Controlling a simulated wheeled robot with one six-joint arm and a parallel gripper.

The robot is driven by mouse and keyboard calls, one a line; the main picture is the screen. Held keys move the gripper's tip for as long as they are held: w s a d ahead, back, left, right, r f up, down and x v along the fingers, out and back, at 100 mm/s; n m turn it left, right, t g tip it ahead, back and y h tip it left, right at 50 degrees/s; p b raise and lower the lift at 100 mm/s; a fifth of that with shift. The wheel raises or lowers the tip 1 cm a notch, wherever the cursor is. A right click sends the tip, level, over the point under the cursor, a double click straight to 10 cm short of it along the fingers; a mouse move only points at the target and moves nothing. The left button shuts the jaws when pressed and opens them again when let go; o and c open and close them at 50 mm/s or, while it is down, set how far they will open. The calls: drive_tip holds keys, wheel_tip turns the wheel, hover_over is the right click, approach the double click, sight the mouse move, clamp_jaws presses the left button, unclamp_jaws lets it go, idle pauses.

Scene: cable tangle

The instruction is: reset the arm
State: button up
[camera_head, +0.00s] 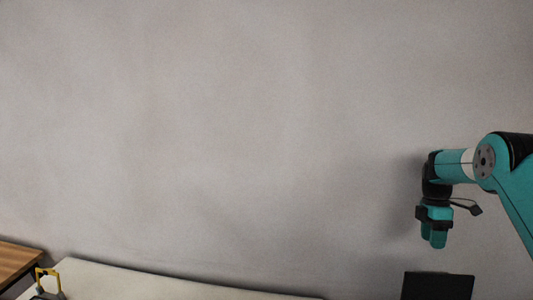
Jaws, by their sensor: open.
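My gripper (434,236) hangs at the right of the head view, at the end of my teal and black arm. It points down in free air and is open. Nothing shows between its fingers, though the fingers are small in this view. My arm comes in from the right edge and bends downward at the wrist. No cable is visible in this view.
A grey wall (200,130) fills most of the view. A pale tabletop (150,284) runs along the bottom left. A yellow-handled object (48,273) and a wooden surface (16,259) are at the lower left. A dark panel (437,286) stands below my gripper.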

drive_tip(key=s+a+r+m+t+b, duration=0.25)
drive_tip(key=s+a+b, duration=0.35)
drive_tip(key=a, duration=0.5)
drive_tip(key=s+a+r+m+t+b, duration=0.1)
drive_tip(key=s+a+r+m+b, duration=0.15)
drive_tip(key=s+a+b, duration=0.6)
drive_tip(key=s+a+f+m+y+b, duration=0.1)
drive_tip(key=s+a+f+y+b, duration=0.1)
drive_tip(key=s+a, duration=0.4)
drive_tip(key=s+a+f+m+y+b, duration=0.1)
drive_tip(key=s+a, duration=0.5)
drive_tip(key=s, duration=0.9)
drive_tip(key=shift+a+f+m+y+b, duration=0.15)
drive_tip(key=shift+f+m+y+b, duration=0.25)
drive_tip(key=shift+m, duration=0.4)
